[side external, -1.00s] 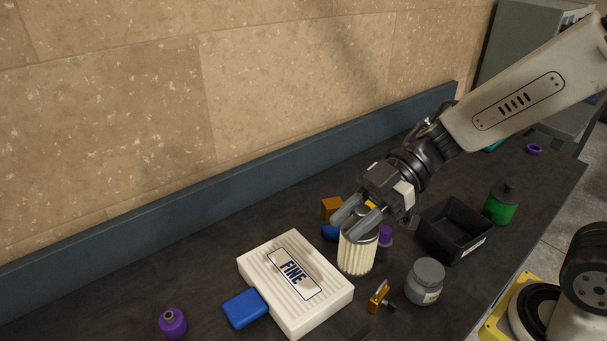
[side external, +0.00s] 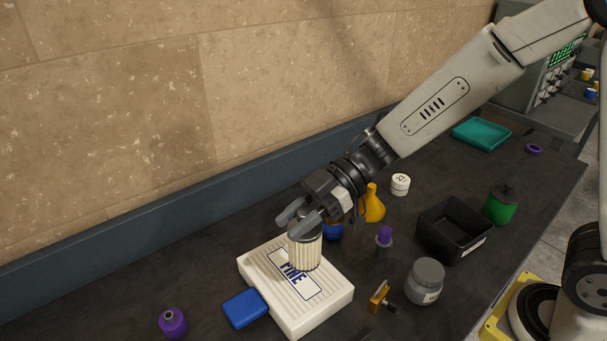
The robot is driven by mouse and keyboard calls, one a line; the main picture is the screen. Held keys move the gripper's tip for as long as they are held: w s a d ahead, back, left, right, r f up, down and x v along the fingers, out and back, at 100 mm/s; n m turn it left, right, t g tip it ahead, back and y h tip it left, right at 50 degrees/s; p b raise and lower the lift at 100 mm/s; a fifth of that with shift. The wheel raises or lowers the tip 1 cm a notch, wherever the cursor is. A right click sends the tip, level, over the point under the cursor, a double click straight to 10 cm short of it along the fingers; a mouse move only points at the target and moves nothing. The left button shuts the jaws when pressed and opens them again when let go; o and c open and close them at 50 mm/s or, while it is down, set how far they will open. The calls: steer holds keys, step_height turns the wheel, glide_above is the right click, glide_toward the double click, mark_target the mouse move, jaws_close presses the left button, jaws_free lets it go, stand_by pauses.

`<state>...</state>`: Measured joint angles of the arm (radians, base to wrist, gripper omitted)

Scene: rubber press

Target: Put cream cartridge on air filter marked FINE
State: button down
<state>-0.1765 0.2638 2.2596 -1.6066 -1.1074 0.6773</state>
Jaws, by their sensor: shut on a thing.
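The cream cartridge (side external: 305,252) is a ribbed cylinder with a dark top. My gripper (side external: 300,228) is shut on its upper part and holds it upright. The air filter (side external: 322,303) is a flat white ribbed box with a label reading FINE (side external: 296,281), lying on the bench. The cartridge is over the filter's far part and covers some of the label's upper end. I cannot tell whether its base touches the filter.
A blue block (side external: 245,308) lies against the filter's left side. A purple bottle (side external: 173,322) is farther left. A grey-lidded jar (side external: 425,281), an orange clamp-like piece (side external: 380,297), a purple-topped piece (side external: 383,241) and a black bin (side external: 455,230) stand to the right.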

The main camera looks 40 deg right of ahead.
steer(key=w+a+f, duration=0.2)
steer(key=w+f, duration=0.2)
steer(key=f, duration=0.1)
steer(key=shift+w+a+f, duration=0.15)
steer(key=shift+w+f, duration=0.15)
steer(key=shift+w+a+f, duration=0.1)
steer(key=shift+w+f, duration=0.05)
steer(key=shift+f, duration=0.8)
steer(key=shift+w+f, duration=0.1)
steer(key=shift+f, duration=0.8)
steer(key=shift+f, duration=0.1)
steer(key=shift+c, duration=2.2)
jaws_free()
